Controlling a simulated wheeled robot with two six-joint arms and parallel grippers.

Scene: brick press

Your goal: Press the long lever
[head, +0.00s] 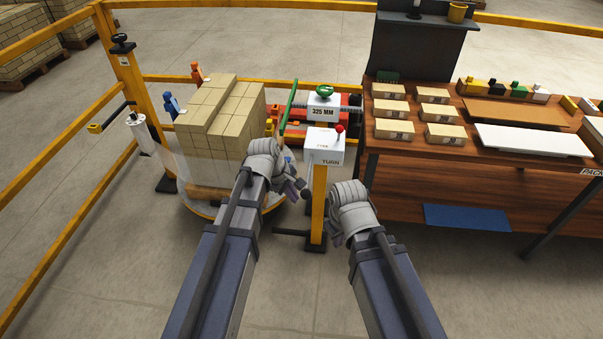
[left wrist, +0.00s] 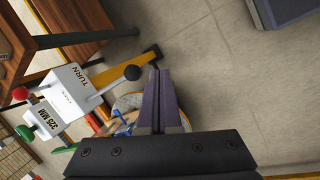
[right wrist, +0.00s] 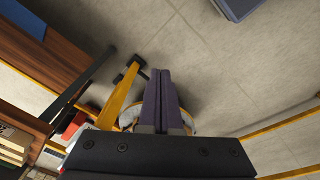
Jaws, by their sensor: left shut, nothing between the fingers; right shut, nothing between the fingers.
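A long green lever (head: 289,106) slants up beside the stacked bricks in the head view. A white box marked TURN (head: 324,146) stands on a yellow post and carries a small red-knobbed lever (head: 339,129). In the left wrist view, a grey arm with a black knob (left wrist: 132,73) sticks out from the TURN box (left wrist: 75,85). My left gripper (left wrist: 155,72) is shut and empty, with its tips a little right of that knob in this view; contact cannot be told. My right gripper (right wrist: 158,72) is shut and empty, beside the yellow post (right wrist: 116,98).
Bricks (head: 212,122) are stacked on a round turntable at left. A box marked 325 MM (head: 323,107) with a green knob stands behind the TURN box. A wooden bench (head: 440,165) with boxes fills the right. Yellow rails (head: 70,232) run along the left.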

